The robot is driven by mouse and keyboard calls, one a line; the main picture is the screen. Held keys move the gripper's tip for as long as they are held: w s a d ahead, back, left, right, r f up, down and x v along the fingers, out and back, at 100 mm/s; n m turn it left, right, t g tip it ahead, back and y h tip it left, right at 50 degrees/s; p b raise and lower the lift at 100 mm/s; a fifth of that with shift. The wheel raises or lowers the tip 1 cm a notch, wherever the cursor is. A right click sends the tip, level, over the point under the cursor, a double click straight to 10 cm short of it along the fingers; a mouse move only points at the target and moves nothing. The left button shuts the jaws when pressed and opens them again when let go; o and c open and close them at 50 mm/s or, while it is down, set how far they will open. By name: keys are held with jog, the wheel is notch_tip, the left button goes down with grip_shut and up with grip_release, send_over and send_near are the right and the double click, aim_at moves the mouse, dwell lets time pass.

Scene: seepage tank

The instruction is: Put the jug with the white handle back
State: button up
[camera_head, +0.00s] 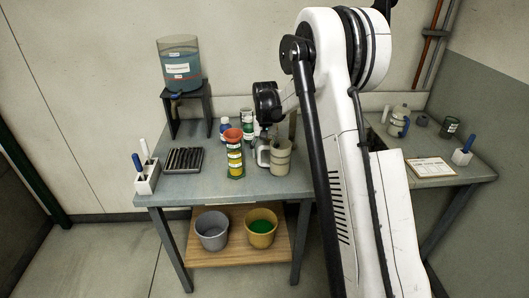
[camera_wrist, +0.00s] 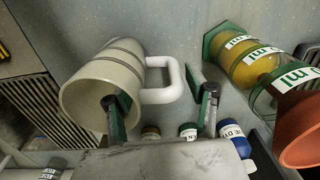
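The cream jug with the white handle (camera_head: 281,160) stands on the grey table, with its handle at its left. In the wrist view the jug (camera_wrist: 98,88) shows its open mouth towards me, and the white handle (camera_wrist: 170,82) points right. My gripper (camera_wrist: 160,108) is open, its two fingers apart. The left finger overlaps the jug's mouth and the right finger is beyond the handle, so the handle lies between them in the picture. I cannot tell whether either finger touches the jug. In the head view my gripper is mostly hidden by the arm just above the jug.
A measuring cylinder (camera_head: 236,166) with an orange funnel (camera_wrist: 303,132) stands close to the jug. Bottles (camera_wrist: 228,132) stand behind. A black slotted tray (camera_head: 183,160), pen holder (camera_head: 147,179) and water tank (camera_head: 180,68) are left. Another jug (camera_head: 398,121) is on the right table. Buckets (camera_head: 212,231) are below.

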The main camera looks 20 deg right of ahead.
jog(key=shift+o, duration=0.9)
jog(key=shift+r, duration=0.1)
